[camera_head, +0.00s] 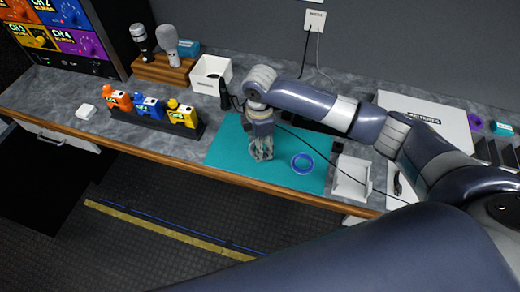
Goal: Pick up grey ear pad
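I cannot make out a grey ear pad in the camera_head view; my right gripper hides part of the mat beneath it. My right gripper (262,156) points down over the teal mat (230,150), close to its surface. Its fingers are small and seen from above, so I cannot tell whether they are open or shut, or hold anything. A blue ring (302,163) lies on the mat just to the right of the gripper. My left gripper is not in view.
A white box (211,73) and a microphone stand (162,70) are at the back left. Orange, blue and yellow packs stand in a dark rack (155,123). A white tray (352,178) is right of the mat. A purple ring (475,122) lies far right.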

